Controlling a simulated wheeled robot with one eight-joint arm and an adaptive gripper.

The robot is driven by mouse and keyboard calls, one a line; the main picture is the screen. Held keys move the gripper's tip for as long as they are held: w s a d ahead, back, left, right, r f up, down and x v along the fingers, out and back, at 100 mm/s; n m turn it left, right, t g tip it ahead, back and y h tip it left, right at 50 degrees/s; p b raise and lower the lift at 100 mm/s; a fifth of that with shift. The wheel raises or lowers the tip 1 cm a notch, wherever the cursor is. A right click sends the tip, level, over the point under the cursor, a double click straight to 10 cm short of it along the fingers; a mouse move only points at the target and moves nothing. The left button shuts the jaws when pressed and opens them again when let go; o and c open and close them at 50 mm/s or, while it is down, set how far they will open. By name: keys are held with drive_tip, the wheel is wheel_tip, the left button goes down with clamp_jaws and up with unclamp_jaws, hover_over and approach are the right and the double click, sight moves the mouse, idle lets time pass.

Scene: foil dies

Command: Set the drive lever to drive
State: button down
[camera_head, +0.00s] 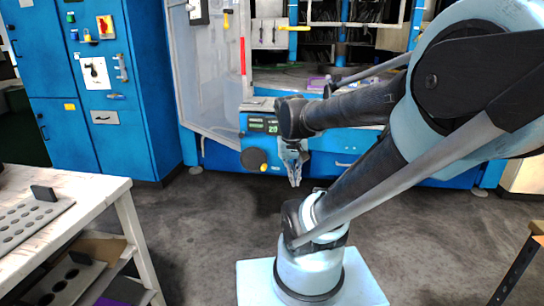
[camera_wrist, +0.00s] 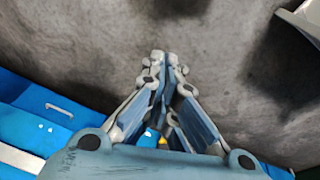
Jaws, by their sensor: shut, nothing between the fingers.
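My gripper (camera_head: 295,182) hangs pointing down in front of the blue machine (camera_head: 345,170), over the grey floor. In the wrist view its fingertips (camera_wrist: 160,58) are together and hold nothing. No lever is clearly marked as the drive lever. A round dark knob with a yellow tip (camera_head: 254,160) is on the machine's lower front, just left of my gripper and apart from it. A red-and-yellow switch (camera_head: 105,26) is on the blue cabinet (camera_head: 150,90) at the left. Its markings are too small to read.
A green-lit display (camera_head: 263,125) is above the knob. A clear door panel (camera_head: 210,75) stands at the machine's left. A pale workbench (camera_head: 75,215) with a holed tray (camera_head: 30,219) fills the lower left. Floor (camera_head: 200,235) between bench and machine is clear.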

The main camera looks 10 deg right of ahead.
drive_tip(key=w+a+r+m+h, duration=0.2)
drive_tip(key=w+a, duration=0.1)
drive_tip(key=w, duration=1)
drive_tip(key=w+a+r+m+h, duration=0.1)
drive_tip(key=w+a+h, duration=0.15)
drive_tip(key=w, duration=1.15)
drive_tip(key=w+a+f+m+h, duration=0.1)
drive_tip(key=w+a+f, duration=0.4)
drive_tip(key=w, duration=0.4)
drive_tip(key=shift+t, duration=0.4)
drive_tip(key=x, duration=0.8)
drive_tip(key=shift+d, duration=0.35)
drive_tip(key=shift+s+d+r, duration=0.1)
drive_tip(key=shift+s+d, duration=0.1)
drive_tip(key=shift+d, duration=0.45)
drive_tip(key=shift+s+d+f, duration=0.1)
drive_tip(key=shift+s+d, duration=0.15)
drive_tip(key=shift+d, duration=0.35)
drive_tip(key=shift+s+d+r, duration=0.1)
drive_tip(key=shift+s+d, duration=0.1)
drive_tip(key=shift+d, duration=0.45)
drive_tip(key=shift+a, duration=0.15)
